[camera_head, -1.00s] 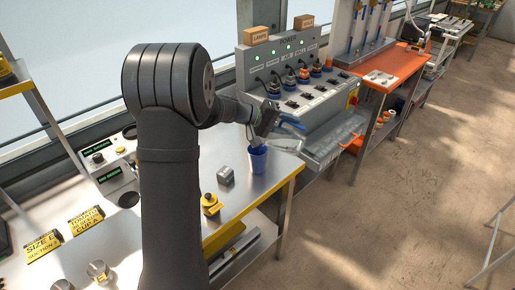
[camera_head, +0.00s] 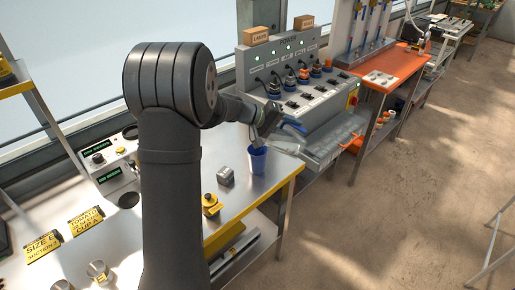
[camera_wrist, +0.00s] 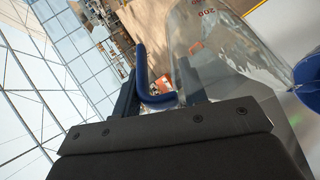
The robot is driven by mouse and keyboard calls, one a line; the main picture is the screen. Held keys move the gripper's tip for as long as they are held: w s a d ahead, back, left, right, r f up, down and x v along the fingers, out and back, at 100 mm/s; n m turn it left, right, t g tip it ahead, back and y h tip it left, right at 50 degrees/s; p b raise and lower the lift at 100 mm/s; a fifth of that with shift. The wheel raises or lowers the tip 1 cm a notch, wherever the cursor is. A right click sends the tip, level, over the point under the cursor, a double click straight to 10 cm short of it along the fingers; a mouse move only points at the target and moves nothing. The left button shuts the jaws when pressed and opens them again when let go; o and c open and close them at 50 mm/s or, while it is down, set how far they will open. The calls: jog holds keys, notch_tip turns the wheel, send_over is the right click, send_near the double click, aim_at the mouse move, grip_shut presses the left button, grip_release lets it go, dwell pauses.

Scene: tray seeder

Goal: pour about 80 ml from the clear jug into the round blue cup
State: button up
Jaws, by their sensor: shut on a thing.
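The round blue cup (camera_head: 258,161) stands upright on the metal bench near its yellow-edged right side. My gripper (camera_head: 268,122) is shut on the blue handle of the clear jug (camera_head: 287,146) and holds the jug tilted, beside and above the cup. In the wrist view the jug (camera_wrist: 225,45) shows red graduation marks, with its blue handle (camera_wrist: 146,75) between the fingers. The blue cup (camera_wrist: 308,72) shows at the right edge, close to the jug's rim. I cannot make out the liquid level or a stream.
A grey metal block (camera_head: 225,176) and a yellow-and-black item (camera_head: 210,204) stand left of the cup. A power panel (camera_head: 300,85) with plugs and switches is behind the jug. Yellow label signs (camera_head: 87,220) lie on the bench at left.

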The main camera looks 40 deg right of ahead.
aim_at(295, 134)
jog(key=shift+s+d+f+m+t+y, duration=0.3)
jog(key=shift+s+d+f+t+y, duration=0.15)
jog(key=shift+s+t+y, duration=0.2)
jog(key=shift+f+t, duration=0.25)
jog(key=shift+f, duration=0.1)
jog(key=shift+s+d+f+t+y, duration=0.25)
jog(key=shift+s+f+t+y, duration=0.1)
jog(key=shift+f+t+y, duration=0.3)
dwell(0.8)
jog(key=s+d+f+m+t+y, duration=0.2)
jog(key=s+d+f+t+y, duration=0.2)
jog(key=s+f+t, duration=0.2)
jog(key=shift+s+f+t+y+p, duration=0.35)
jog(key=shift+f+y, duration=0.05)
jog(key=shift+f, duration=0.95)
